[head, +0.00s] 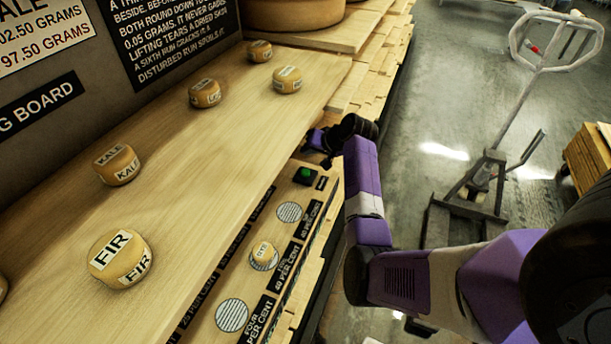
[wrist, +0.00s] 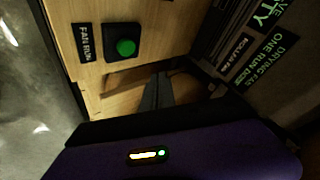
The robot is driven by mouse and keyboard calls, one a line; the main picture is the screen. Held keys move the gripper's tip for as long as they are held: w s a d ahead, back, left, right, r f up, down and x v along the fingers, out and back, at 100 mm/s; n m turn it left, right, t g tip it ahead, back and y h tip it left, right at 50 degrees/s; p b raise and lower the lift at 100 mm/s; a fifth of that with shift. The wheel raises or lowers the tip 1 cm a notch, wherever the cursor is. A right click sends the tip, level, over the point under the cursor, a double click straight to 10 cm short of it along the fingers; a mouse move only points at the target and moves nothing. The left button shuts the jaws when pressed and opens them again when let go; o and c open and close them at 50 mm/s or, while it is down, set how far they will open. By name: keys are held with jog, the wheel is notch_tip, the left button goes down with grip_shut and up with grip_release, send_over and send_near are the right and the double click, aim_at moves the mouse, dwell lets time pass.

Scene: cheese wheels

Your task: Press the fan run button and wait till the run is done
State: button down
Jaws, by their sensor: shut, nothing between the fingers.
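The fan run button is a round green button on a black square base. It sits at the far end of the wooden panel (head: 277,235) in the head view (head: 305,174), and large in the wrist view (wrist: 126,47), beside a black FAN RUN label (wrist: 85,42). My gripper (wrist: 156,92) is shut and empty, pointing toward the panel, with its dark finger just below and right of the button in the wrist view. In the head view my gripper (head: 318,140) is partly hidden by the wrist, just beyond the button. I see no clear contact with the button.
Grilles on either side (head: 289,212) (head: 232,315) are bare. Several labelled cheese wheels, including FIR (head: 119,258), stand on the board. A pallet jack (head: 480,185) stands on the floor at right.

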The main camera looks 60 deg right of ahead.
jog(key=b, duration=0.3)
send_over(307, 173)
notch_tip(307, 173, down, 4)
jog(key=shift+f, duration=0.15)
jog(key=shift+f+b, duration=0.5)
jog(key=shift+f, duration=0.35)
jog(key=shift+f, duration=0.1)
dwell(0.9)
jog(key=shift+f, duration=0.3)
jog(key=shift+s+f+b, duration=0.1)
jog(key=shift+f+b, duration=0.3)
jog(key=shift+f, duration=0.1)
dwell(0.9)
jog(key=shift+r, duration=0.15)
jog(key=shift+r+p, duration=0.75)
jog(key=shift+p, duration=0.1)
